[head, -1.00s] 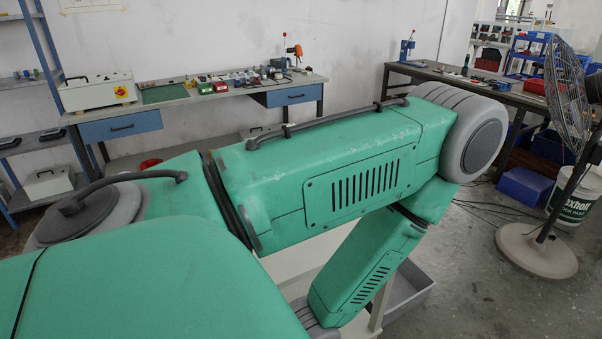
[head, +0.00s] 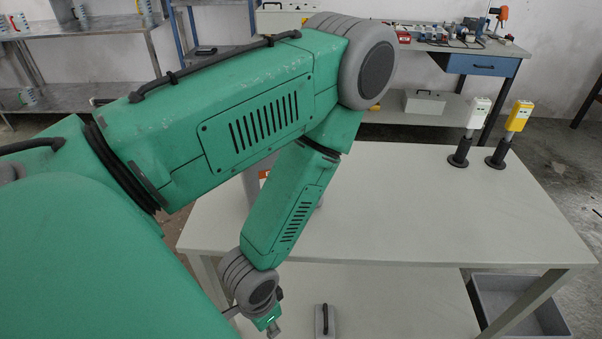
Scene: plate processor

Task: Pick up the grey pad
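A flat grey piece with a black handle, likely the grey pad (head: 331,323), lies on the low white shelf under the table, at the bottom edge of the head view. Its near end is cut off by the frame. My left arm reaches in from the left, bent downward. My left gripper (head: 273,328) is just left of the pad and looks apart from it. Its fingertips are small and partly cut off, so its opening cannot be told. My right gripper is not in view.
The white tabletop (head: 420,205) spans the middle and right. A white device (head: 478,115) and a yellow device (head: 518,116) stand on black bases at its far right. A grey bin (head: 515,300) sits on the floor at lower right. Workbenches line the wall.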

